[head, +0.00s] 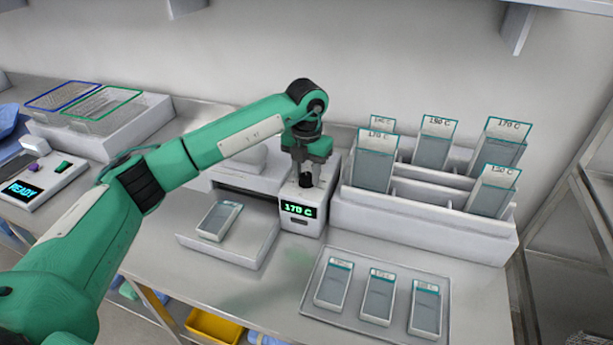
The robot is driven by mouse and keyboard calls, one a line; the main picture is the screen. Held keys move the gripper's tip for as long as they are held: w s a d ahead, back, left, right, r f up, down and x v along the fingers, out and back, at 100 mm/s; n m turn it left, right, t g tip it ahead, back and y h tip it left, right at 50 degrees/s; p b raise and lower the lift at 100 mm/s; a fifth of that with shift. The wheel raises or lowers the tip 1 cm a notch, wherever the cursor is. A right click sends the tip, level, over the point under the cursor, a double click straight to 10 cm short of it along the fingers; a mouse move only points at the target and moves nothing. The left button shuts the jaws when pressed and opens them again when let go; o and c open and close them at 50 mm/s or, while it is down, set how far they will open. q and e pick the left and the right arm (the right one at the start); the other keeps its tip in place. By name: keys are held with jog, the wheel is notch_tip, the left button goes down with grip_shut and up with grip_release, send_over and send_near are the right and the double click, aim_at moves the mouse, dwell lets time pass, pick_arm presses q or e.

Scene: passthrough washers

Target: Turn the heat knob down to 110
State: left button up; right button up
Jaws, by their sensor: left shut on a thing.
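The heat control box (303,222) is a small white unit on the counter, and its green display (298,210) reads 170 C. The dark heat knob (305,181) is on top of the box. My left gripper (306,174) points straight down over the box and is shut on the knob; its fingers partly hide the knob. The knob's own markings cannot be made out. My right gripper is not in view.
A white machine with a tray (188,240) holding a clear pouch stands left of the box. A rack (424,224) with several labelled pouches stands right. A grey tray (320,312) holds three pouches in front. A READY panel (75,181) and wire baskets (103,108) are far left.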

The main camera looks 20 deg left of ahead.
pick_arm(q)
jog(key=n+b, duration=0.1)
jog(key=n, duration=0.2)
jog(key=shift+n, duration=0.4)
jog(key=n+b, duration=0.1)
jog(key=n, duration=0.2)
jog(key=shift+n, duration=0.3)
jog(key=shift+n+b, duration=0.45)
jog(key=shift+n, duration=0.45)
jog(key=shift+r+n, duration=0.1)
jog(key=shift+n, duration=1.1)
jog(key=shift+n+b, duration=0.35)
jog(key=shift+n, duration=0.05)
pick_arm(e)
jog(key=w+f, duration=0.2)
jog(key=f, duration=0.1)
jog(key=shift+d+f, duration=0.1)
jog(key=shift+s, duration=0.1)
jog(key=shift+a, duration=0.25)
